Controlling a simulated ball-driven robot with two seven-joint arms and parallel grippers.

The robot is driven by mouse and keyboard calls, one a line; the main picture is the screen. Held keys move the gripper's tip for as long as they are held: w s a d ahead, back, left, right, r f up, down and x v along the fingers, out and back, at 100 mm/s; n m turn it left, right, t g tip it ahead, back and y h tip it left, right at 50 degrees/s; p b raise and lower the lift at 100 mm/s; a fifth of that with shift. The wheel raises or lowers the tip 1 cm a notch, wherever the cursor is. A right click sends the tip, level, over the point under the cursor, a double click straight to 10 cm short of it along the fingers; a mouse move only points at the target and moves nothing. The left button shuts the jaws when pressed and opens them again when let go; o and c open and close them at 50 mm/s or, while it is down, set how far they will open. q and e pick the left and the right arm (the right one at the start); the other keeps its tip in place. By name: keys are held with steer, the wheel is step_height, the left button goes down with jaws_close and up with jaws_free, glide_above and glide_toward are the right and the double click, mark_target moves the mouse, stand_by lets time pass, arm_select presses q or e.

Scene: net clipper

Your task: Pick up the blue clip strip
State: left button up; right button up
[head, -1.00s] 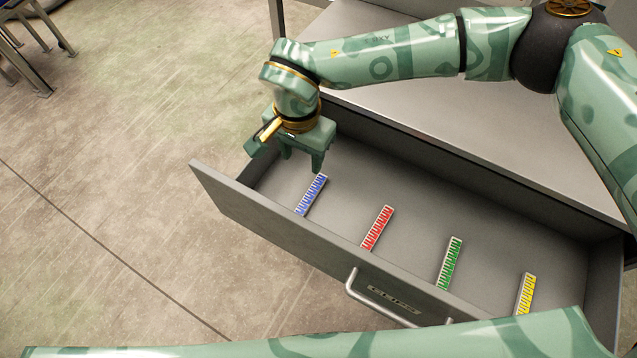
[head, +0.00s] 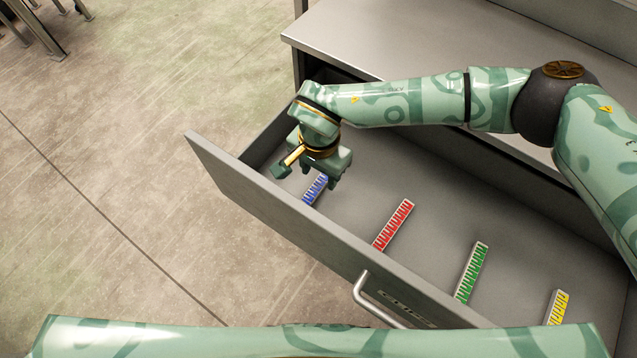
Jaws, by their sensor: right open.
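The blue clip strip (head: 315,191) lies in the left part of the open drawer (head: 440,215), slanting on its floor. My right gripper (head: 322,178) is open, with its fingers pointing down just above the far end of the strip. The gripper hides that far end, and the near end shows below it. I cannot tell whether the fingers touch the strip or stand on both sides of it. My left gripper is not in view.
A red strip (head: 393,224), a green strip (head: 471,272) and a yellow strip (head: 557,308) lie in a row to the right. The drawer's front wall (head: 270,215) with its handle (head: 370,302) stands close to the blue strip. Bare drawer floor separates the strips.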

mark_target(319, 184)
steer(key=f, duration=0.1)
steer(key=f+b, duration=0.1)
steer(key=f, duration=0.1)
steer(key=f+b, duration=0.1)
steer(key=shift+w+a+f, duration=0.1)
steer(key=shift+w+f, duration=0.15)
steer(key=shift+f, duration=0.25)
steer(key=c, duration=1)
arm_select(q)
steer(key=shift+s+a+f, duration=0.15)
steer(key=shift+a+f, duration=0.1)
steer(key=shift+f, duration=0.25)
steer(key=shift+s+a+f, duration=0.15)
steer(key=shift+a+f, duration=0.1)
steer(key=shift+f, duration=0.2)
arm_select(e)
jaws_close()
